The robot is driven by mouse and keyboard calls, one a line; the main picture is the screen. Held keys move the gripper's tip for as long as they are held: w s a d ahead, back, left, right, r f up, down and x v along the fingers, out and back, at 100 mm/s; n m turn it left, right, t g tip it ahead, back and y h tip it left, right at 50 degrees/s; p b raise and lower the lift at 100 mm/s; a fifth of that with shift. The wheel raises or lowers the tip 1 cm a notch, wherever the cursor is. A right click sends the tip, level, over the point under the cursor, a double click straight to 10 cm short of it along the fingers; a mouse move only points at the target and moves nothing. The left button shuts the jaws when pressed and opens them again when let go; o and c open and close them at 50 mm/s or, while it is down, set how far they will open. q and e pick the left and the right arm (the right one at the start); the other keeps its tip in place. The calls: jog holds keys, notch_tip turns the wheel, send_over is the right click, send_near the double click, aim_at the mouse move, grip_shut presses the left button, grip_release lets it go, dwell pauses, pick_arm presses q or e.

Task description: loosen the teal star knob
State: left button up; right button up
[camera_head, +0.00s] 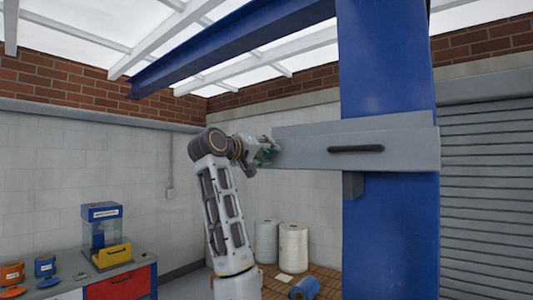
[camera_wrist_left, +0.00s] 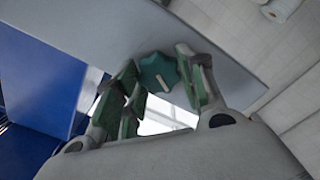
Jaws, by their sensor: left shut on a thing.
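The teal star knob (camera_wrist_left: 157,73) sits against the grey beam (camera_wrist_left: 190,28) in the left wrist view, with a pale bar mark on its face. My left gripper (camera_wrist_left: 160,84) has its green-padded fingers on both sides of the knob and is shut on it. In the head view my left gripper (camera_head: 267,151) is at the left end of the grey beam (camera_head: 300,152), and the knob is mostly hidden by the fingers there. My right gripper is not in view.
A blue column (camera_head: 390,60) carries the beam, which has a dark slot (camera_head: 356,149). A bench at lower left holds a small blue and yellow machine (camera_head: 106,235). A roller shutter (camera_head: 487,190) is at right.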

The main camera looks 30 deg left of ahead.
pick_arm(q)
jog(key=n, duration=0.6)
jog(key=shift+a+f+n, duration=0.1)
jog(key=shift+n, duration=0.2)
dwell(0.4)
jog(key=o, duration=1)
jog(key=shift+s+a, duration=0.15)
jog(key=shift+s, duration=1.85)
jog(key=shift+s+a, duration=0.2)
jog(key=shift+s, duration=1.8)
jog(key=shift+s+a, duration=0.15)
jog(key=shift+s, duration=1.85)
